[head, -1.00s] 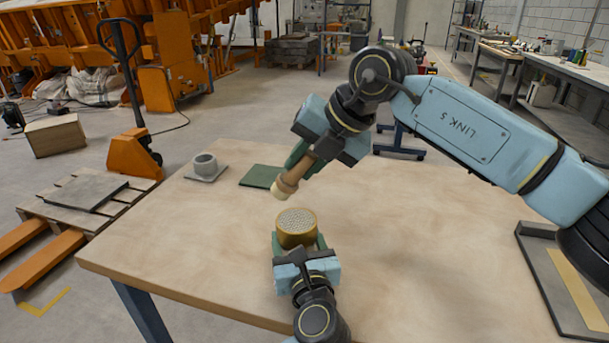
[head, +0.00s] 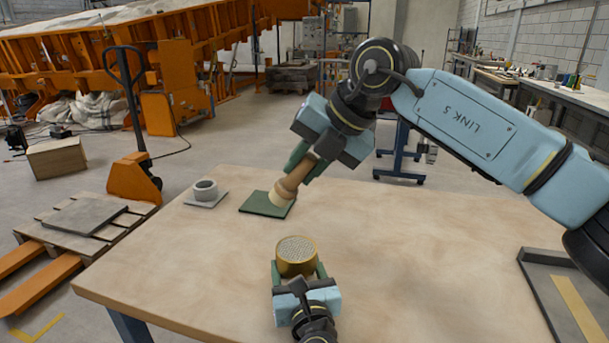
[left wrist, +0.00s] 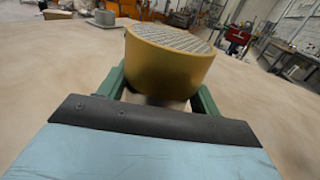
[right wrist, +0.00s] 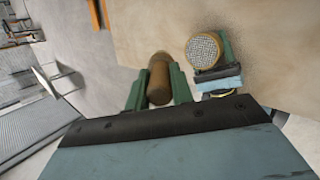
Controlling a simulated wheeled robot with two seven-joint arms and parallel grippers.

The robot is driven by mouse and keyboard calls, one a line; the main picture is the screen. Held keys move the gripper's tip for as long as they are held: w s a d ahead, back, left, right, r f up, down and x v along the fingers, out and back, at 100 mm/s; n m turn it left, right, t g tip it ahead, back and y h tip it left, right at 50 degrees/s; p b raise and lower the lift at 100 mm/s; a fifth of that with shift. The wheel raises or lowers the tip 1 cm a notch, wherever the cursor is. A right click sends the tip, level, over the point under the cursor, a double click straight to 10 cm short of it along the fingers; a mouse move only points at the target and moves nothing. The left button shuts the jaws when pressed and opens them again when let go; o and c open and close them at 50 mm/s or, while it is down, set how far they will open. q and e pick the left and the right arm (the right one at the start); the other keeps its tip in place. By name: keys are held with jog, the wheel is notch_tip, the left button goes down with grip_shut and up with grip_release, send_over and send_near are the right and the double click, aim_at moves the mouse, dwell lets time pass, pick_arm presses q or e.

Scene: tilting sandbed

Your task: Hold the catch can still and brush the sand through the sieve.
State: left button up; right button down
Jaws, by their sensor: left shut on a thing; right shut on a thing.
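The brass catch can (head: 296,262), with the grey sieve mesh (head: 297,246) across its top, stands upright at the near middle of the table. My left gripper (head: 298,272) is shut on the can, its green fingers on either side; the left wrist view shows the can (left wrist: 168,68) between them. My right gripper (head: 303,167) is shut on the wooden handle of the brush (head: 290,184). The brush is tilted, its pale bristles down and to the left, in the air clear of the mesh. In the right wrist view the handle (right wrist: 158,80) hides the bristles. I make out no sand on the mesh.
A grey tray (head: 548,300) is at the right edge. The wooden table (head: 420,235) between is clear.

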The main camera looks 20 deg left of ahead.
dwell(0.3)
pick_arm(q)
jog(key=o, duration=1.2)
jog(key=shift+o, duration=0.2)
